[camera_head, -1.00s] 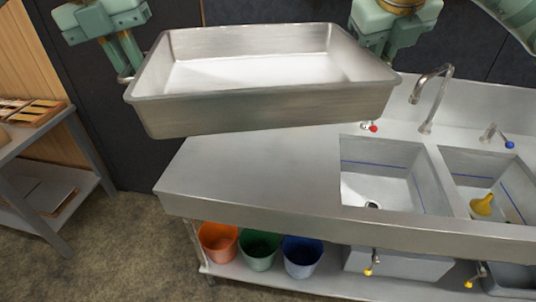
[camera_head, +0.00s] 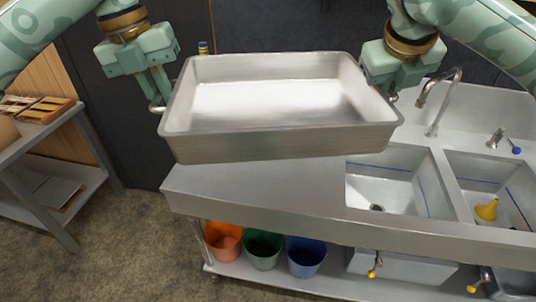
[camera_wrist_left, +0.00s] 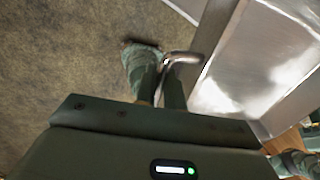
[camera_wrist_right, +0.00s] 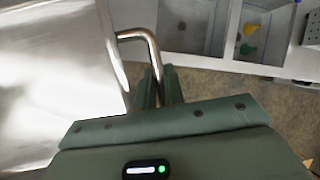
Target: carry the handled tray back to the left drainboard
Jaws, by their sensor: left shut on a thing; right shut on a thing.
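The handled tray (camera_head: 285,140) is a deep, empty steel pan. In the head view it appears over the left drainboard (camera_head: 250,190), hiding the drainboard's back part; I cannot tell whether it touches. My left gripper (camera_head: 158,104) is shut on the tray's left handle, which shows as a bent rod in the left wrist view (camera_wrist_left: 182,57). My right gripper (camera_head: 392,92) is at the tray's right end; the right wrist view shows its fingers (camera_wrist_right: 160,88) shut on the right handle (camera_wrist_right: 135,36).
Two sink basins (camera_head: 385,180) lie right of the drainboard, with a faucet (camera_head: 437,100) behind. A yellow funnel (camera_head: 487,209) is in the right basin. Orange, green and blue buckets (camera_head: 305,257) stand on the lower shelf. A side table (camera_head: 40,135) stands at far left.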

